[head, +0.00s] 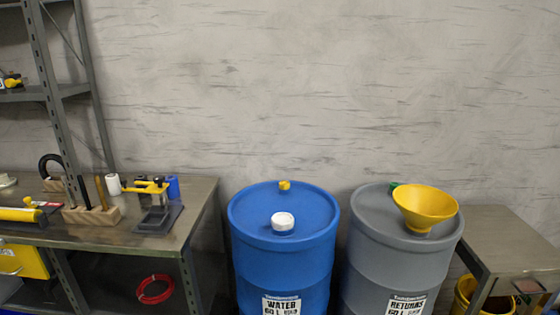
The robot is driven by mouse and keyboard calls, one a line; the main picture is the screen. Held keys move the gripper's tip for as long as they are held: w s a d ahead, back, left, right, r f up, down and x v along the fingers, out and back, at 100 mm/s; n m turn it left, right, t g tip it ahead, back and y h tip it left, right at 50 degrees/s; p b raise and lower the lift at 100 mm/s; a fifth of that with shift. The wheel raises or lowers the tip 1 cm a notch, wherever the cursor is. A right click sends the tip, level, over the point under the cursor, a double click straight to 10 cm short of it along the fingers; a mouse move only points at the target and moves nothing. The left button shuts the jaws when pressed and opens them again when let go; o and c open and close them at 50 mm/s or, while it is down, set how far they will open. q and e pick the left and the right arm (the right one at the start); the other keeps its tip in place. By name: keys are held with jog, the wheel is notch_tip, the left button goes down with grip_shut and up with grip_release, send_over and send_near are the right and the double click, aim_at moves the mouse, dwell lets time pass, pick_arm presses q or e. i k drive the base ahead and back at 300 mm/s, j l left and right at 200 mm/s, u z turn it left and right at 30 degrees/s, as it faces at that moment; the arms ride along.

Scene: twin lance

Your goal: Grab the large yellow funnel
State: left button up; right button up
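The large yellow funnel (425,205) sits on top of the grey drum (368,211), toward the right of its lid, with its wide mouth up and slightly tilted toward me. Its spout end is partly hidden below the cone. A small green piece shows on the lid just behind and left of the funnel. Neither of my grippers shows in the head view.
A blue water drum (250,215) with a white cap (283,222) stands left of the grey drum. A cluttered metal workbench (195,205) is at the left. A metal table (490,225) stands at the right, with a yellow bucket (463,293) beneath. A wall is behind.

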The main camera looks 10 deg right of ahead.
aim_at(422, 206)
jog(key=z, duration=1.3)
